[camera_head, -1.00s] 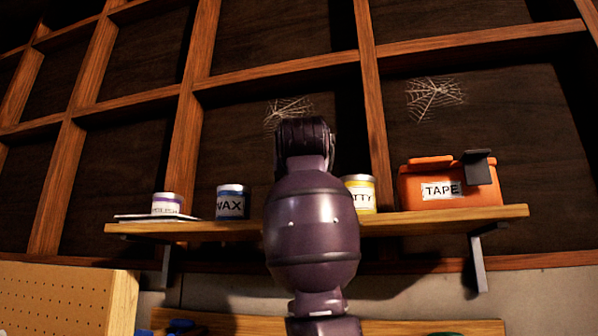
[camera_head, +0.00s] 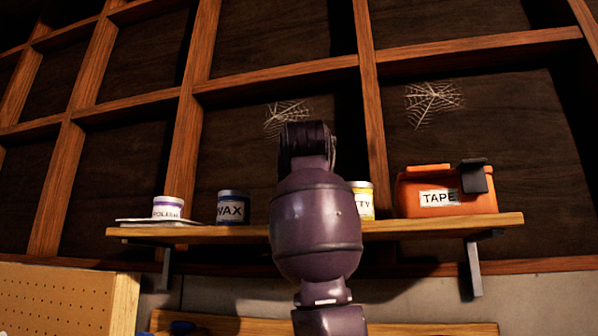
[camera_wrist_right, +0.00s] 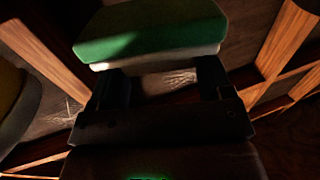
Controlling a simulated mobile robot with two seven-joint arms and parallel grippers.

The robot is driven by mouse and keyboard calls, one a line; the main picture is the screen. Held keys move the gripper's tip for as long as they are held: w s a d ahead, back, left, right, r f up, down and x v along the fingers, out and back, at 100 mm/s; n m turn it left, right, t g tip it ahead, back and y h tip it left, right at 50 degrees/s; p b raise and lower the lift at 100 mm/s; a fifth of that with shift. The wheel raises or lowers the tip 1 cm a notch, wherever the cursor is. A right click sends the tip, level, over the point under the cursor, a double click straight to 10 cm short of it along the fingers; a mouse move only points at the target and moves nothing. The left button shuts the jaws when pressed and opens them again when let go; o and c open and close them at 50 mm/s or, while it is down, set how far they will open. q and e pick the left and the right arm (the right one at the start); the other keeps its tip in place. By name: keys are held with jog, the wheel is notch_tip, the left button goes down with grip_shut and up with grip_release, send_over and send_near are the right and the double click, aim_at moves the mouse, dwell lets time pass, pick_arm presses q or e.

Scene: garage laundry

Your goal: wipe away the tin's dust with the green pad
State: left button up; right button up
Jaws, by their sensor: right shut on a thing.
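Three labelled tins stand on the wooden wall shelf in the head view: a white and purple POLISH tin (camera_head: 168,208) at the left, a dark blue WAX tin (camera_head: 233,207), and a yellow tin ending in "TTY" (camera_head: 365,204), partly hidden behind my right arm. In the right wrist view my right gripper (camera_wrist_right: 156,80) is shut on the green pad (camera_wrist_right: 150,38), which has a pale lower layer. My arm hides this gripper and the pad in the head view. My left gripper is not in view.
The shelf (camera_head: 440,228) also holds an orange TAPE box (camera_head: 420,190) with a dark piece at its right, and a flat thing under the POLISH tin. A rounded yellowish thing (camera_wrist_right: 18,105) is close at the wrist view's left edge. Cobwebs (camera_head: 432,100) hang on the wall behind.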

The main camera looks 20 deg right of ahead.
jog(key=shift+w+d+r, duration=0.15)
jog(key=shift+w+d, duration=0.25)
jog(key=shift+d, duration=0.1)
jog(key=shift+w+d, duration=0.4)
jog(key=shift+w, duration=0.15)
jog(key=shift+d+r, duration=0.1)
jog(key=shift+r, duration=0.35)
jog(key=shift+s+a+r, duration=0.1)
jog(key=shift+a+r, duration=0.1)
jog(key=shift+r, duration=0.35)
jog(key=shift+s+a+r, duration=0.1)
jog(key=shift+a+r, duration=0.1)
jog(key=shift+r, duration=0.35)
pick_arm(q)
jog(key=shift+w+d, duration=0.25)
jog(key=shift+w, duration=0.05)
pick_arm(e)
jog(key=shift+r, duration=0.45)
jog(key=shift+r, duration=1.5)
jog(key=shift+a+f, duration=0.1)
